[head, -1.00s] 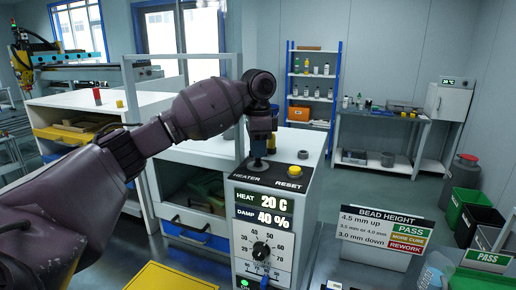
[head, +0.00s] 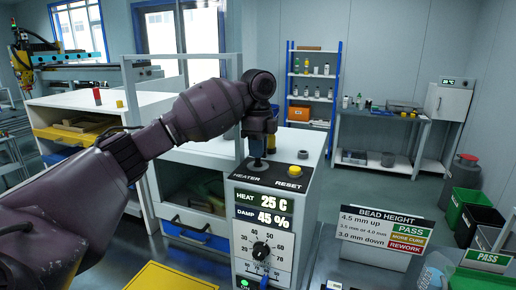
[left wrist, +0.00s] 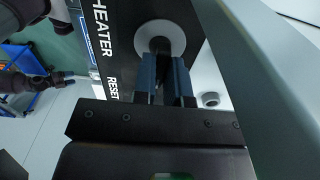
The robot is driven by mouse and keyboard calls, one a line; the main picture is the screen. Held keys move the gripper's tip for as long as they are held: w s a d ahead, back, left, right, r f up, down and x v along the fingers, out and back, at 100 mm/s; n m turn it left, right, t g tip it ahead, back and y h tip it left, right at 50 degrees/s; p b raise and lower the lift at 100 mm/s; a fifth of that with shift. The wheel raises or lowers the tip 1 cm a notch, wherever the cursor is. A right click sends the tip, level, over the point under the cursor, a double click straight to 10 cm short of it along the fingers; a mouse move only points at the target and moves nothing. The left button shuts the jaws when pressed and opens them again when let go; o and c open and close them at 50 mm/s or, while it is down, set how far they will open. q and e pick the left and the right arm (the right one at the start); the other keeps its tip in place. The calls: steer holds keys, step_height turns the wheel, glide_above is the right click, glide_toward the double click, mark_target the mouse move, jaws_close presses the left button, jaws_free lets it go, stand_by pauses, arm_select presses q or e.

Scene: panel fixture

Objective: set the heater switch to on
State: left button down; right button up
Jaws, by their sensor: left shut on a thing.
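The heater switch stands on the sloped black top of the white control box (head: 247,236), beside the word HEATER. In the head view its dark base (head: 257,163) shows below my left gripper (head: 258,152). In the left wrist view the switch has a round pale collar (left wrist: 160,40) and a dark lever. The blue fingers of my left gripper (left wrist: 166,82) are shut on the lever, which they mostly hide; its exact tilt is unclear. The display (head: 263,209) reads HEAT 25 C and DAMP 45 %. My right gripper (left wrist: 66,76) seems to show small and dark in the left wrist view.
A yellow reset button (head: 302,154) stands right of the switch on the same top. A dial (head: 261,250) and a green light (head: 244,284) are on the front. A bead height sign (head: 384,231) stands to the right. White benches stand behind.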

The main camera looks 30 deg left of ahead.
arm_select(q)
steer(key=shift+r, duration=0.1)
steer(key=c, duration=1.2)
jaws_free()
steer(key=shift+o, duration=0.2)
step_height(320, 180, up, 11)
steer(key=shift+f, duration=0.2)
